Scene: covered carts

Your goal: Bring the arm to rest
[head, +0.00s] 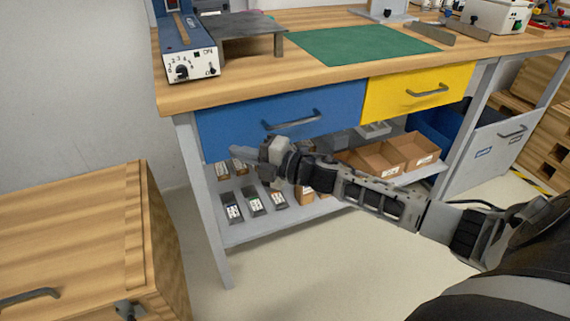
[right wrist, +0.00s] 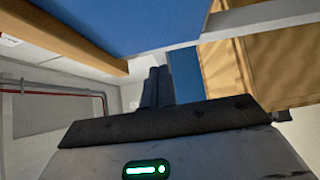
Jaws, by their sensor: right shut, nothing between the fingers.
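My right arm (head: 385,202) comes in from the lower right of the head view and reaches out in front of the workbench. Its right gripper (head: 236,152) is in front of the blue drawer's lower edge, above the lower shelf. In the right wrist view the two fingers of the right gripper (right wrist: 158,86) stand close together, shut with nothing between them. The blue drawer (right wrist: 140,25) fills the top of that view. My left gripper is not in view.
The workbench (head: 330,65) has a blue drawer (head: 235,125) and a yellow drawer (head: 385,97), both appearing closed. Cardboard bins (head: 408,150) and several small boxes stand on its lower shelf (head: 265,228). A wooden cabinet (head: 70,235) stands at the left. Floor shows between them.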

